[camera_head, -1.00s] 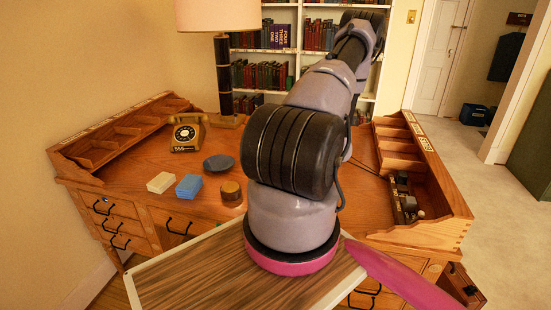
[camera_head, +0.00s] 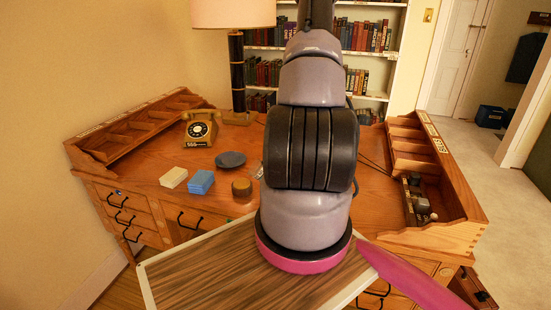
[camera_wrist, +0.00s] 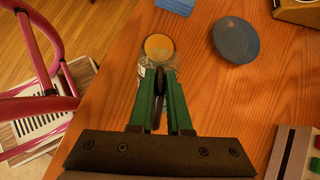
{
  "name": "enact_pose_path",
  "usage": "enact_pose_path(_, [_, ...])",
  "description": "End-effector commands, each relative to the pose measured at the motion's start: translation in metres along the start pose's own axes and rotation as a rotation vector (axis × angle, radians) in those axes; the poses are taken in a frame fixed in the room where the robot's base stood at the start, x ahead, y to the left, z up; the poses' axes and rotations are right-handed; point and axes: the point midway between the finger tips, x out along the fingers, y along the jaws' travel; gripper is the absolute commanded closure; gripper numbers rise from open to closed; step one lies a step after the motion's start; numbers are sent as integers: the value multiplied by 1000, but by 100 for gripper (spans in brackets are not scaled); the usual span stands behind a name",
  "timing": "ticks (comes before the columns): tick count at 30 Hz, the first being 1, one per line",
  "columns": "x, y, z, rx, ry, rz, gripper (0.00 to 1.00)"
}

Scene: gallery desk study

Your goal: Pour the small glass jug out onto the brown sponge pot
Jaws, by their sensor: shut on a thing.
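The brown sponge pot (camera_head: 241,187) stands on the desk left of my arm in the head view. In the wrist view the pot (camera_wrist: 159,47) shows as a round tan top just past my fingertips. My gripper (camera_wrist: 160,78), with green fingers, is shut on the small glass jug (camera_wrist: 145,72). The jug is clear and hard to make out; its outline lies close to the pot in the picture. I cannot tell its exact tilt, whether it touches the pot, or what is in it. My arm hides my gripper in the head view.
A dark blue dish (camera_head: 230,159), a blue block (camera_head: 200,181), a cream block (camera_head: 173,178) and a telephone (camera_head: 199,128) stand left of and behind the pot. A lamp (camera_head: 236,70) rises behind. Desk organisers (camera_head: 436,180) line the right side. Bare desk lies in front of the telephone.

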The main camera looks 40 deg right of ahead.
Motion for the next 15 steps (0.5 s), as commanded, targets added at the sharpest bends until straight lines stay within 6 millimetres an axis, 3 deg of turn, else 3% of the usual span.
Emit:
enact_pose_path(11, [7,-1,28,-11,242,14,100])
enact_pose_path(15, [6,-1,26,-3,254,14,100])
